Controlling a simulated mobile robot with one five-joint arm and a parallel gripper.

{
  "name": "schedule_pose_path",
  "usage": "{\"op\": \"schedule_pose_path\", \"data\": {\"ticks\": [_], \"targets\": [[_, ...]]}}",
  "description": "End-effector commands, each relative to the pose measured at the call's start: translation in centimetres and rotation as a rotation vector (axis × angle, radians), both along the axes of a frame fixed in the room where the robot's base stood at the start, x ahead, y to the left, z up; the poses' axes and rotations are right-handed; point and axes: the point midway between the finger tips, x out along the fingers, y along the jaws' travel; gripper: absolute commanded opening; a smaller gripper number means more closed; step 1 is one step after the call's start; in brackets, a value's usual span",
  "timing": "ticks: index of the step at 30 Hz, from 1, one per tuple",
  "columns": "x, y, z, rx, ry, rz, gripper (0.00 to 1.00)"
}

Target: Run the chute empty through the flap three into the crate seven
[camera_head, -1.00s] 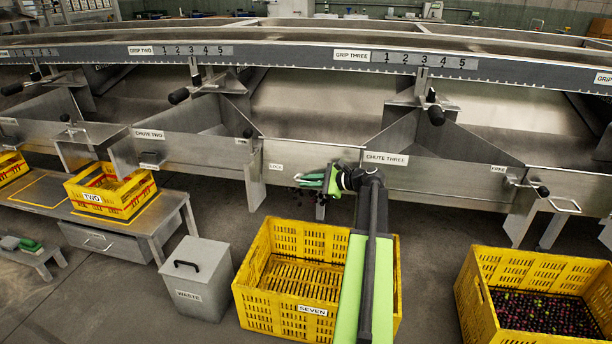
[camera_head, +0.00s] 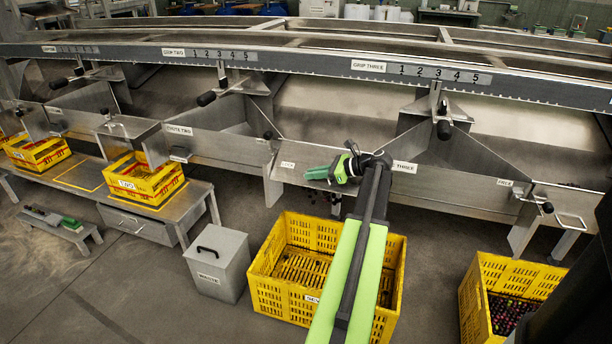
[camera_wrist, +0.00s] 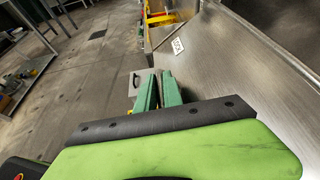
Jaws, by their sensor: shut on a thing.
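Chute three (camera_head: 480,195) is a grey metal trough with its name plate partly behind my arm. My gripper (camera_head: 322,173), with green fingers, is at the chute front by the lock plate (camera_head: 287,165), left of that name plate. The fingers (camera_wrist: 158,92) are closed with a narrow gap at chute three's flap, apparently on its handle, which they hide. Small dark fruits (camera_head: 312,196) show in the air just below. The yellow crate seven (camera_head: 280,305) stands on the floor beneath; its slatted bottom looks mostly bare on the left, and my arm hides its middle.
A grey waste bin (camera_head: 218,265) stands left of crate seven. Another yellow crate (camera_head: 475,300) with dark fruits is at the right. Crate two (camera_head: 145,182) sits on a low metal bench (camera_head: 195,205). Bare floor lies at the front left.

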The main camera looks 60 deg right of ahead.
Motion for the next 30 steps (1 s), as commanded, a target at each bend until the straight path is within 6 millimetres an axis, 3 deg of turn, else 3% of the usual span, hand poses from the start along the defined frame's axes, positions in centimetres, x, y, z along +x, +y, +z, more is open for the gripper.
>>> {"op": "schedule_pose_path", "data": {"ticks": [6,15,16,18,26,30], "targets": [[-1.4,0.0,0.1,0.006,0.009,0.001,0.00],[-1.8,-0.3,0.0,0.006,0.010,-0.006,0.00],[-1.8,-0.3,0.0,0.006,0.010,-0.006,0.12],[-1.8,-0.4,0.0,0.006,0.010,-0.007,0.20],[-1.9,-0.5,0.3,0.004,0.007,-0.009,0.20],[-3.5,-0.9,1.3,0.005,0.007,-0.011,0.20]]}}
